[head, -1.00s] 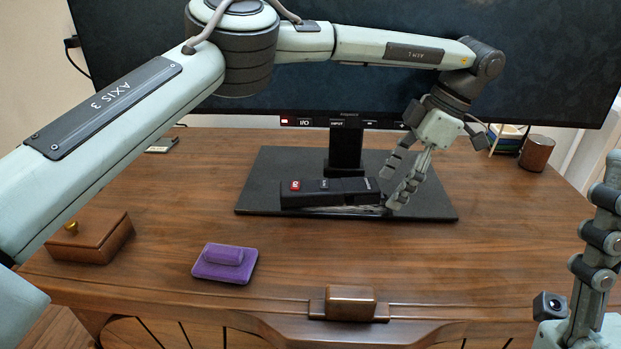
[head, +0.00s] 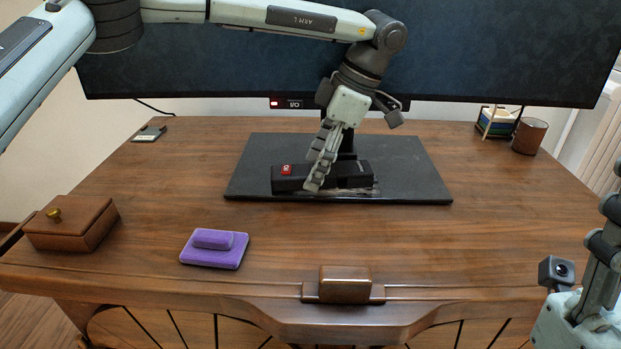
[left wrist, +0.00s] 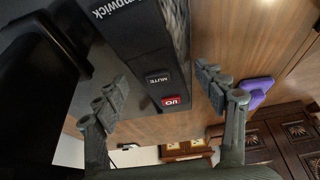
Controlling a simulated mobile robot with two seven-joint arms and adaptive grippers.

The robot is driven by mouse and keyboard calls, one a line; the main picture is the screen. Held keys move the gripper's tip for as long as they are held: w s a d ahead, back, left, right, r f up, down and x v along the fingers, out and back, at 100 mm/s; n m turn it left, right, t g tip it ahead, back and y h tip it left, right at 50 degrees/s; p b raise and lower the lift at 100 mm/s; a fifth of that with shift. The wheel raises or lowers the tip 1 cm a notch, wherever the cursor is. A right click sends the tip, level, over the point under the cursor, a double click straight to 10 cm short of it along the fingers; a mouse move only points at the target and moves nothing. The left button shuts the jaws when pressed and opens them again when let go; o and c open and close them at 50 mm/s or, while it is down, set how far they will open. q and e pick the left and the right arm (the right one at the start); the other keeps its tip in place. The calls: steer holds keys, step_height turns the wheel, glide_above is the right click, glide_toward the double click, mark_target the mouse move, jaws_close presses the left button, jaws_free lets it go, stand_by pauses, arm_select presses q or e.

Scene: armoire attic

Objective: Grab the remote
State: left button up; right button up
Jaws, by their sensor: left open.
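The remote (head: 350,176) is a long black block with a red button near its left end. It lies on the black base plate (head: 425,185) of the television. My left gripper (head: 318,186) is over the remote, its fingers pointing down and hiding part of its middle. In the left wrist view the remote (left wrist: 140,50) shows "MUTE" and a red "I/O" button. The fingers of my left gripper (left wrist: 165,92) are spread, one on each side of it, not closed on it. My right gripper (head: 600,265) is partly seen at the right edge; its opening does not show.
The television screen (head: 220,65) stands close behind my left arm. A purple block (head: 215,248), a wooden box (head: 75,222) and a brown cup (head: 529,136) are on the wooden desk (head: 160,190). The desk front is mostly clear.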

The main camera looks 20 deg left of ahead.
arm_select(q)
steer(key=shift+f, duration=0.35)
steer(key=c, duration=1.4)
steer(key=shift+r, duration=0.15)
